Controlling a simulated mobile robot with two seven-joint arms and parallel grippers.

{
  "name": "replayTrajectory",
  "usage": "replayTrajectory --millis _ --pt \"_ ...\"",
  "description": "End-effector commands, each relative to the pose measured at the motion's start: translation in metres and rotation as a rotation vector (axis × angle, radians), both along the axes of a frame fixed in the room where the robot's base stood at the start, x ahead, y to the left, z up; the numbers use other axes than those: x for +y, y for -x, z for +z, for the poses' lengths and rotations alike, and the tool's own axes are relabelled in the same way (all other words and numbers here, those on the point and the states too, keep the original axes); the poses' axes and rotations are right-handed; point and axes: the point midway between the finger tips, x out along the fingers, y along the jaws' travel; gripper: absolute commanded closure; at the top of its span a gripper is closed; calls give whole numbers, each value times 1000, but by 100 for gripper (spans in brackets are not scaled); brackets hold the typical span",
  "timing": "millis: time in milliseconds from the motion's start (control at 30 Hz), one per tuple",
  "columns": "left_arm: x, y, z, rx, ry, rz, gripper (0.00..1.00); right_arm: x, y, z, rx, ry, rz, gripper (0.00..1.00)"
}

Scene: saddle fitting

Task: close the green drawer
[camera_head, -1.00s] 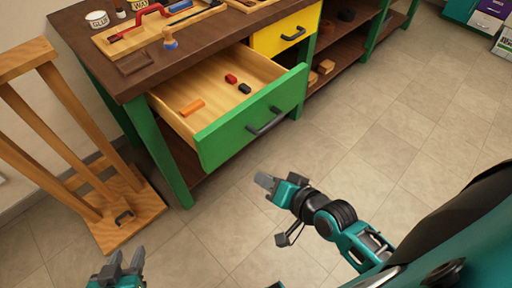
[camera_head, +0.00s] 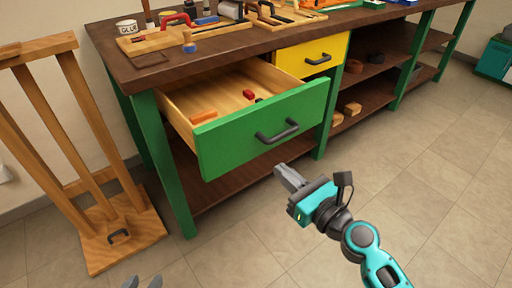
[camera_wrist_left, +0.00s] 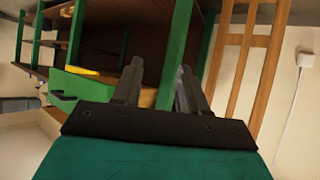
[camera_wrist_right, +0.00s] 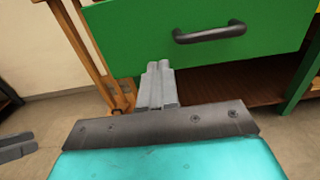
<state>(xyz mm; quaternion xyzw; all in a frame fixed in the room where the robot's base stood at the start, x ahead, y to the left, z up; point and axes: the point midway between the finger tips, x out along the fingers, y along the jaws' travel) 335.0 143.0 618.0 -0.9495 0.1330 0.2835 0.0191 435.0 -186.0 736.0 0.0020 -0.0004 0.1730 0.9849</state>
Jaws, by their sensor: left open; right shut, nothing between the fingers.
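The green drawer (camera_head: 262,132) stands pulled out of the workbench, with an orange, a red and a dark item inside. Its dark handle (camera_head: 277,131) is on the front, and it also shows in the right wrist view (camera_wrist_right: 210,32). My right gripper (camera_head: 284,173) is shut and empty, just below and in front of the drawer front, apart from the handle. My left gripper (camera_head: 145,283) is only partly in the head view at the bottom edge. It is open and empty in the left wrist view (camera_wrist_left: 158,88), away from the drawer.
The workbench (camera_head: 150,66) carries tools and a white glue pot (camera_head: 127,27). A yellow drawer (camera_head: 311,56) is shut to the right, beside shelves with wooden blocks (camera_head: 352,108). A wooden rack (camera_head: 90,150) stands at left. The tiled floor in front is clear.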

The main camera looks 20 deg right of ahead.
Motion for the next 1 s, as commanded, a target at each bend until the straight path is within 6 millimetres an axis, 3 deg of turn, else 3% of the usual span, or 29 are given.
replayTrajectory --millis 300,500,700,1000 --pt "4 4 -5 13 -10 4 57 22 -59 1 -3 2 0 100" --pt "5 5 -8 16 -11 4 57 32 -87 -1 -1 3 1 100" --pt "4 5 -8 19 -11 3 57 37 -101 -1 0 4 1 100" --pt "4 4 -5 12 -8 3 57 38 -102 -1 1 4 1 100"
